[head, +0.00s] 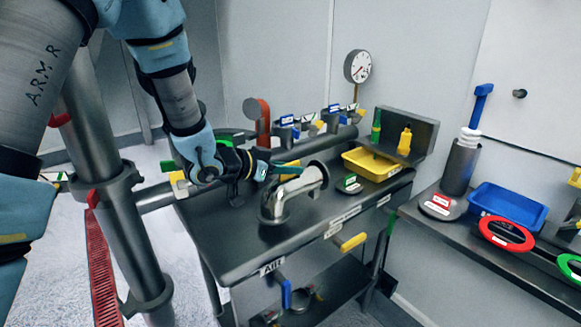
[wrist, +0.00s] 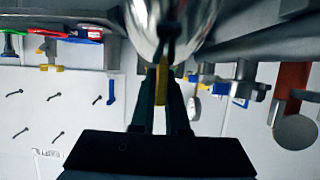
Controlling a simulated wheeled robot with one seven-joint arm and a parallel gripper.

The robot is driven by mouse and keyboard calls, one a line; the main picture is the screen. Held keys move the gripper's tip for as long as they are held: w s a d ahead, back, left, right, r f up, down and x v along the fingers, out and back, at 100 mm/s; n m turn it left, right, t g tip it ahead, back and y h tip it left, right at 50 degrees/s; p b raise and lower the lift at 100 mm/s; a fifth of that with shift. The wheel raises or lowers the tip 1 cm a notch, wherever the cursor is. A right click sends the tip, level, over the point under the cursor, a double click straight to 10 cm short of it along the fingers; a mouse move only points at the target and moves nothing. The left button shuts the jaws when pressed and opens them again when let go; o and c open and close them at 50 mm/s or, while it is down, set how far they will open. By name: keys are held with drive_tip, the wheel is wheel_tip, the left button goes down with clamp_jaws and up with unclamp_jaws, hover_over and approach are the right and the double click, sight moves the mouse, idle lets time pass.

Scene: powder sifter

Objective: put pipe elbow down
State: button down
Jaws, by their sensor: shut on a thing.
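The pipe elbow (head: 285,198) is a shiny silver bent pipe with flanged ends. In the head view it is at the left front of the dark metal table (head: 240,245), with one end facing down. I cannot tell whether that lower end touches the tabletop. My gripper (head: 292,170) reaches in from the left and is shut on the elbow near its upper bend. In the wrist view the elbow (wrist: 172,22) fills the top middle, between and beyond my dark fingers (wrist: 163,75). The fingertips' exact contact is partly hidden.
A yellow tray (head: 378,163) and a small green-labelled item (head: 348,184) lie right of the elbow. Valves (head: 310,124) and a round gauge (head: 357,66) stand behind. A side bench holds a blue tray (head: 508,208). The table's front left is clear.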

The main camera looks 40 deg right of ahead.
drive_tip(key=shift+f+b, duration=0.3)
drive_tip(key=shift+f, duration=0.25)
drive_tip(key=c, duration=0.9)
unclamp_jaws()
drive_tip(key=shift+r, duration=0.2)
drive_tip(key=v, duration=0.4)
drive_tip(key=b+v, duration=0.1)
drive_tip(key=v, duration=0.7)
drive_tip(key=shift+r+b, duration=0.35)
drive_tip(key=shift+b, duration=0.05)
